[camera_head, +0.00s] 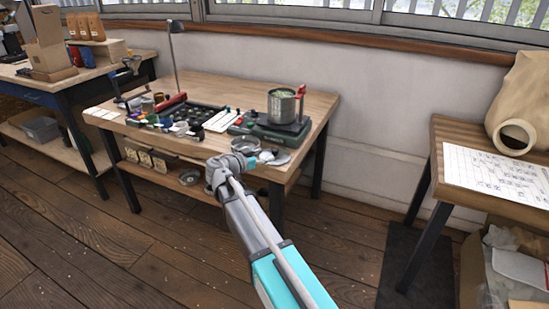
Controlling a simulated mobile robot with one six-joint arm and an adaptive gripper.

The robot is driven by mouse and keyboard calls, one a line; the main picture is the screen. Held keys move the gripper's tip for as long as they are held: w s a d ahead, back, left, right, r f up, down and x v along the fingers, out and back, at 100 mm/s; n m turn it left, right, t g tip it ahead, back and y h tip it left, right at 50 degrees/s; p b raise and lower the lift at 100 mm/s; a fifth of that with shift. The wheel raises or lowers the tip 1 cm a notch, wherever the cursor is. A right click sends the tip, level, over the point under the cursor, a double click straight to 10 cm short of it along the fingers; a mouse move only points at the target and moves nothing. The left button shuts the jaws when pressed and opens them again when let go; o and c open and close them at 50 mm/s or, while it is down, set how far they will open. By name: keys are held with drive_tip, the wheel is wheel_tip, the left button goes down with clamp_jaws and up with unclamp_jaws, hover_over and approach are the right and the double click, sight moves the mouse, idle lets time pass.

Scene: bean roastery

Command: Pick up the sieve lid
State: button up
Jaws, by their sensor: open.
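A flat, round grey piece (279,157), which looks like the sieve lid, lies near the front right edge of the wooden bench (225,88). A round, rimmed metal piece (246,143), perhaps the sieve, sits just left of it and behind my wrist. My gripper (254,162) is at the bench's front edge, close to the flat piece's left side. It is open, and I see nothing held in it. My wrist hides part of the bench edge, and I cannot tell whether the fingers touch the lid.
A dark tray of small items (190,115), white strips (222,120) and a lamp (175,27) crowd the bench. A side table (450,135) with a paper sheet stands right.

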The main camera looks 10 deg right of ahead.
sight(275, 149)
idle(0.3)
drive_tip(key=shift+b+x, duration=0.35)
drive_tip(key=shift+x, duration=2.3)
clamp_jaws()
